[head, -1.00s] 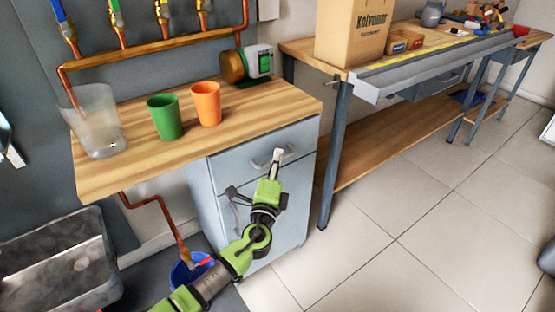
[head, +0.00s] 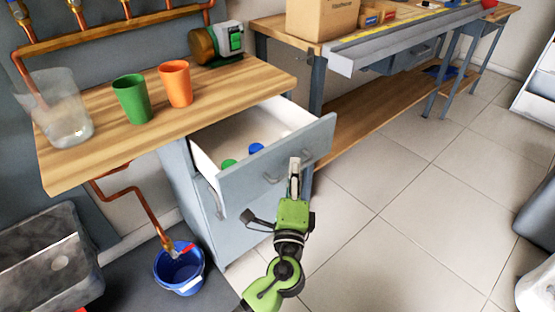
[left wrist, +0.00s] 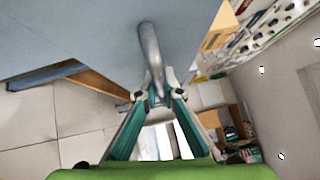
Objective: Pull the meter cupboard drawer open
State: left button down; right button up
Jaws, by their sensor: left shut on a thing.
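The meter cupboard (head: 190,190) is a grey cabinet under a wooden top. Its top drawer (head: 240,188) stands well out, with a white inside that shows a green item (head: 228,163) and a blue item (head: 256,148). My left gripper (head: 294,168) is at the drawer front, shut on the metal bar handle (head: 271,179). In the left wrist view the curved handle (left wrist: 150,50) runs down between the fingertips of the gripper (left wrist: 156,98). The fingers partly hide the handle in the head view. My right gripper is not in view.
A green cup (head: 132,100), an orange cup (head: 176,84) and a clear pitcher (head: 62,115) stand on the wooden top (head: 110,158).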

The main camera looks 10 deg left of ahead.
pick_arm(q)
jog(key=shift+s+d+b, duration=0.2)
jog(key=shift+s+d, duration=0.5)
jog(key=shift+d, duration=0.15)
jog(key=shift+s+d+b, duration=0.2)
jog(key=shift+s+d, duration=0.45)
jog(key=shift+d, duration=0.2)
jog(key=c, duration=2.4)
grip_release()
jog(key=shift+c, duration=0.2)
jog(key=s+d+f, duration=0.1)
jog(key=s, duration=1)
jog(key=shift+s+d+f, duration=0.15)
jog(key=shift+s+f, duration=0.15)
jog(key=shift+s, duration=0.1)
